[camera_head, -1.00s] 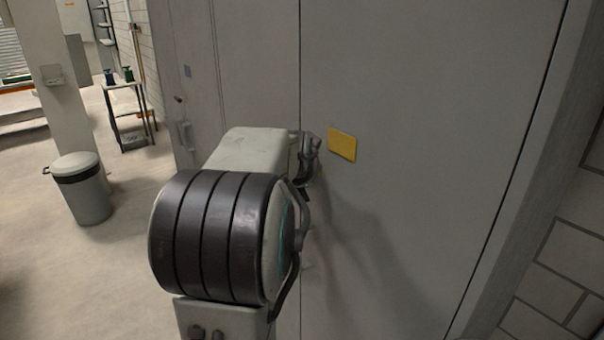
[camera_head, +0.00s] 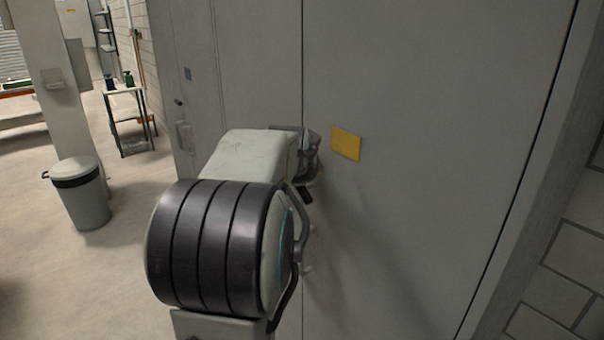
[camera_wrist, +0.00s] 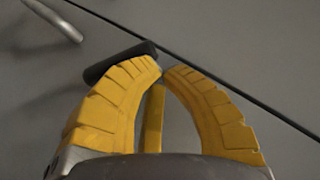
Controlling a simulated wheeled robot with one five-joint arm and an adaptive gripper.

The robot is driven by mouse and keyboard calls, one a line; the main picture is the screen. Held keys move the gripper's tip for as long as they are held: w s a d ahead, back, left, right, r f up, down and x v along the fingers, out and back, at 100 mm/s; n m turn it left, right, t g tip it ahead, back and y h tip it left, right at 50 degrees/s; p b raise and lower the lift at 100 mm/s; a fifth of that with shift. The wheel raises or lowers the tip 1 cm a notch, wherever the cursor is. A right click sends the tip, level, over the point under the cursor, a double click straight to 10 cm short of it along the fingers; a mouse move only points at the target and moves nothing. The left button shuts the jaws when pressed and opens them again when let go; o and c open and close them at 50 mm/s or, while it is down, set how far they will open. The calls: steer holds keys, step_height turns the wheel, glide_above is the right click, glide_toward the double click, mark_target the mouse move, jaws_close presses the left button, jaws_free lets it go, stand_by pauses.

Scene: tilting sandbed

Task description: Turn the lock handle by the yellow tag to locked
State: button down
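The yellow tag (camera_head: 345,143) is on the grey cabinet door, just right of my gripper in the head view. My gripper (camera_wrist: 163,67) has two yellow fingers whose tips nearly meet, with no object seen between them. The dark lock handle (camera_wrist: 104,67) lies slanted behind the left fingertip in the wrist view, its right end close by the tips. I cannot tell if they touch. In the head view a dark end, seemingly of the handle (camera_head: 305,194), shows below my gripper; my arm hides the rest.
A grey pull handle (camera_head: 305,232) is on the door below, partly behind my arm; it also shows in the wrist view (camera_wrist: 60,20). A door seam runs beside it. A bin (camera_head: 80,198) and a small shelf (camera_head: 128,120) stand on open floor at left. A brick wall is at right.

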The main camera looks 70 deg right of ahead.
steer(key=shift+w+d+f+b, duration=0.4)
steer(key=shift+w+f+b, duration=0.05)
steer(key=shift+b, duration=1.5)
steer(key=shift+w+d+b, duration=0.15)
steer(key=shift+w+b, duration=0.05)
steer(key=shift+b, duration=0.75)
steer(key=shift+r, duration=0.1)
steer(key=v, duration=1.2)
